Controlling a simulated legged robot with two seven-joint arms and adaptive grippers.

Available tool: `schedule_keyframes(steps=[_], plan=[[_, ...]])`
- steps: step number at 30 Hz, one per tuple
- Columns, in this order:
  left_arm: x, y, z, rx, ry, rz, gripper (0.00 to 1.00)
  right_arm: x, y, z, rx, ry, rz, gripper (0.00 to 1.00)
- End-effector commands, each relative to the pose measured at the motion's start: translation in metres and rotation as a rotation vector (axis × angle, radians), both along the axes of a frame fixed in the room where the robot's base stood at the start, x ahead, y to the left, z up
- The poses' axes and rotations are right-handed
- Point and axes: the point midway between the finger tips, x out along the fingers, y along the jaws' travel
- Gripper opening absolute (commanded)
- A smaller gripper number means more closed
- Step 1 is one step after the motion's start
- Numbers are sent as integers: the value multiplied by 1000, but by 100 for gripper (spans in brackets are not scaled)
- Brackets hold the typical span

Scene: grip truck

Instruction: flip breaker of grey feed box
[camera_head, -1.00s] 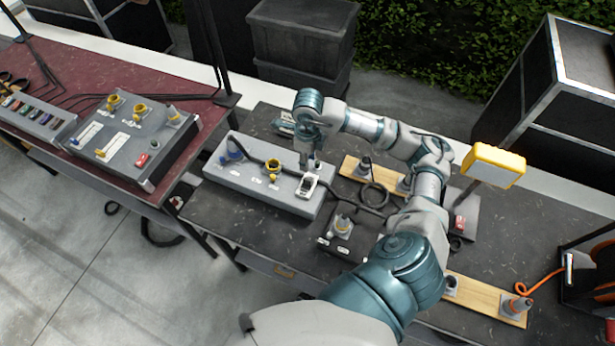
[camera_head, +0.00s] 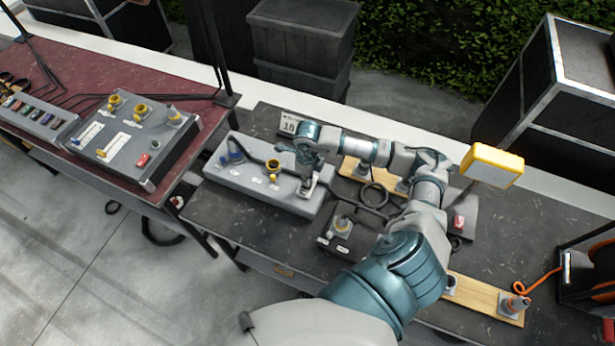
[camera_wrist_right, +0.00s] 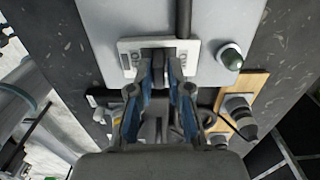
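The grey feed box (camera_head: 240,181) lies on the dark table, with a blue and a yellow socket on top. Its breaker (camera_head: 323,178) is at the right end, partly covered by my right gripper (camera_head: 304,184). In the right wrist view the breaker's white plate (camera_wrist_right: 128,47) lies on the box's grey top (camera_wrist_right: 212,18). My right gripper (camera_wrist_right: 161,68) has its fingertips at the breaker's dark middle, with a narrow gap between them. Whether they touch the lever, and which way it is set, I cannot tell. My left gripper is out of view.
A dark box with a plug (camera_head: 340,236) stands before the feed box. Cables and wooden boards (camera_head: 487,298) with connectors lie to the right. A yellow lamp (camera_head: 492,165) rises behind my arm. Another grey panel (camera_head: 128,160) stands on the red table at left.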

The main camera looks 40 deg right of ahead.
Motion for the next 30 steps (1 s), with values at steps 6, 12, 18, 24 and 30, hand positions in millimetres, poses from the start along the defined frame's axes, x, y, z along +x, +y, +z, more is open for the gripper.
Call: schedule_keyframes(steps=[6,12,18,24,30], plan=[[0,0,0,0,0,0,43,0,0,0,0,0,0,0],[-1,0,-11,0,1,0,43,4,-8,-3,93,52,-8,0],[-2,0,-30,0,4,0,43,9,-18,-8,314,164,-9,0],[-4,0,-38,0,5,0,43,12,-23,-8,433,225,-4,0],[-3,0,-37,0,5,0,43,12,-23,-6,443,229,-2,0]])
